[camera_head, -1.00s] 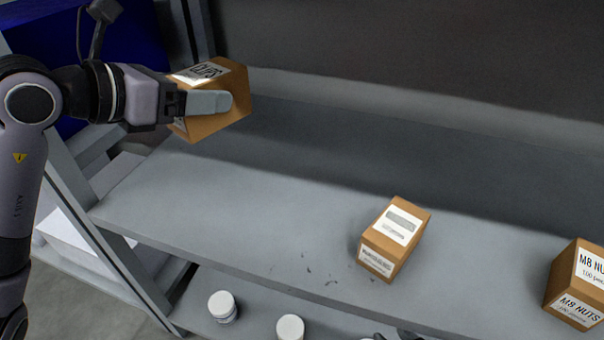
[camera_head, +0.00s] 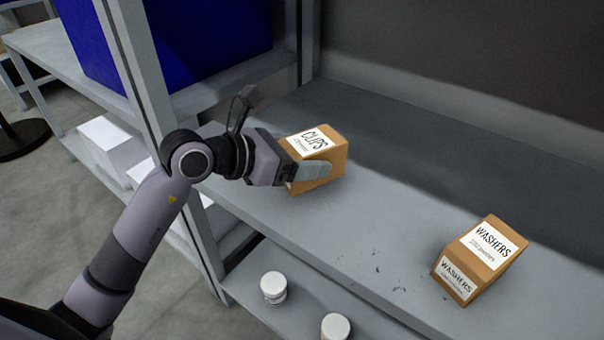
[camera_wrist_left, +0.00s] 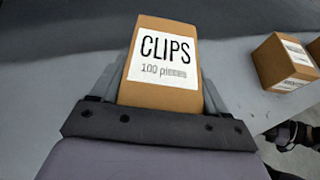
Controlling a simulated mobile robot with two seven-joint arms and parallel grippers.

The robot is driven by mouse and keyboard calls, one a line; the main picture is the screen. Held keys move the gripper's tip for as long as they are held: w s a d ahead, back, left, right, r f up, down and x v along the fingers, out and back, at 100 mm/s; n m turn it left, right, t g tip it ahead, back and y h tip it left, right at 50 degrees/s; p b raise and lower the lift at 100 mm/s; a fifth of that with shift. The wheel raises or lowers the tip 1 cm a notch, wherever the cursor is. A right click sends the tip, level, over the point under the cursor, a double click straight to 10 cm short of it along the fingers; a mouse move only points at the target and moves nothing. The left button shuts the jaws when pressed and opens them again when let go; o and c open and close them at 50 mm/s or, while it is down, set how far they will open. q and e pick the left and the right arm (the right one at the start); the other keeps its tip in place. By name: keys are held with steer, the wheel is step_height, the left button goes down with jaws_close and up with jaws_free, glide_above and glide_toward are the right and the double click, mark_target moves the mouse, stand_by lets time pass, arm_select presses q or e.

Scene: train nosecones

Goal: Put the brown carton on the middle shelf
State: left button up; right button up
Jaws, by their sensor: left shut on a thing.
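The brown carton labelled CLIPS (camera_head: 330,150) is in my left gripper (camera_head: 308,174), at the left part of the grey shelf (camera_head: 400,180). My left gripper is shut on it, one finger across its near side. In the left wrist view the carton (camera_wrist_left: 160,85) stands between the two fingers with its label facing the camera. I cannot tell whether its underside touches the shelf or is just above it. My right gripper does not clearly show.
A brown WASHERS carton (camera_head: 482,258) stands on the same shelf to the right. White-lidded jars (camera_head: 273,287) stand on the shelf below. A shelf post (camera_head: 165,90) and a blue bin (camera_head: 170,45) are at the left. The shelf between the two cartons is clear.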

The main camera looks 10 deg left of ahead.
arm_select(q)
step_height(320, 180, down, 3)
steer(key=shift+f+b, duration=0.1)
steer(key=shift+b, duration=0.25)
steer(key=shift+f, duration=0.4)
steer(key=o, duration=1.1)
steer(key=shift+s+a+r, duration=0.1)
steer(key=shift+a+r, duration=0.05)
steer(key=shift+r, duration=0.05)
steer(key=p+v, duration=0.1)
steer(key=v, duration=1)
steer(key=shift+s+a+r, duration=0.15)
steer(key=shift+s, duration=0.1)
arm_select(e)
steer(key=shift+d+f, duration=0.15)
